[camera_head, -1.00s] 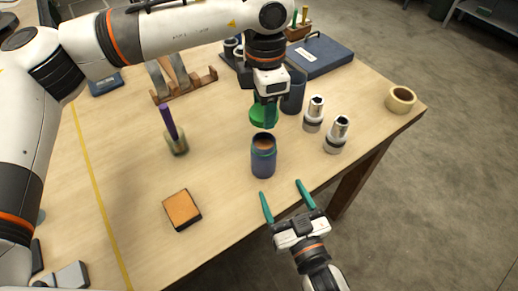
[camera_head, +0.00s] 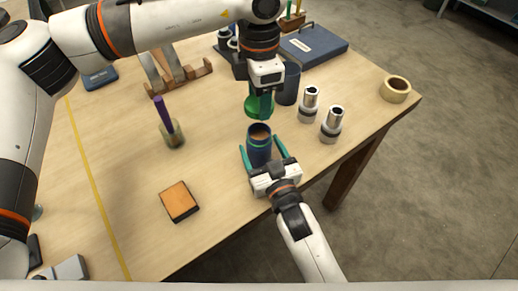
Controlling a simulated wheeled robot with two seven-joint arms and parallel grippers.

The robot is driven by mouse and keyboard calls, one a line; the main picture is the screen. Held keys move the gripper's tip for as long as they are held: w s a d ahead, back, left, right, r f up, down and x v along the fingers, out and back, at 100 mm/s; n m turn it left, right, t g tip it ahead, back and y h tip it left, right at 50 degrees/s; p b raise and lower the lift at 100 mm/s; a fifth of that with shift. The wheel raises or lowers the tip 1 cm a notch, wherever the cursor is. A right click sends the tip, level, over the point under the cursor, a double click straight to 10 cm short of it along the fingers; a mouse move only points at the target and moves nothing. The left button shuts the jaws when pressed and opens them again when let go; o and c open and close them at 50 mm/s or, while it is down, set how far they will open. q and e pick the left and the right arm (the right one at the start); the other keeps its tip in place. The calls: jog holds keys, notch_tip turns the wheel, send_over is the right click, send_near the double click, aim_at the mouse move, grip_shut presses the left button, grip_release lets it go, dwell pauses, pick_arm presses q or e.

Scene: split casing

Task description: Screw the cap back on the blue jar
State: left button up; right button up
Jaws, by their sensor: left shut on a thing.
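The blue jar (camera_head: 259,148) stands upright and uncapped on the table, with brownish contents at its open mouth. My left gripper (camera_head: 262,103) points down and is shut on the green cap (camera_head: 253,107), behind the jar's mouth in the picture. The cap looks tilted and apart from the jar. My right gripper (camera_head: 263,158) is open, with its teal fingers on either side of the jar's lower body. Whether the fingers touch the jar cannot be told.
Two metal sockets (camera_head: 331,124) and a dark cup (camera_head: 289,84) stand right of the cap. A tape roll (camera_head: 395,89) lies at the right corner. An orange-topped block (camera_head: 179,201) and a pot with a purple-handled tool (camera_head: 172,134) are on the left. A blue case (camera_head: 313,46) lies behind.

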jog(key=shift+w+a, duration=0.2)
jog(key=shift+w, duration=0.2)
jog(key=c, duration=1.3)
pick_arm(q)
send_over(261, 137)
jog(key=shift+f, duration=2.45)
jog(key=shift+f, duration=0.9)
jog(key=shift+f, duration=0.5)
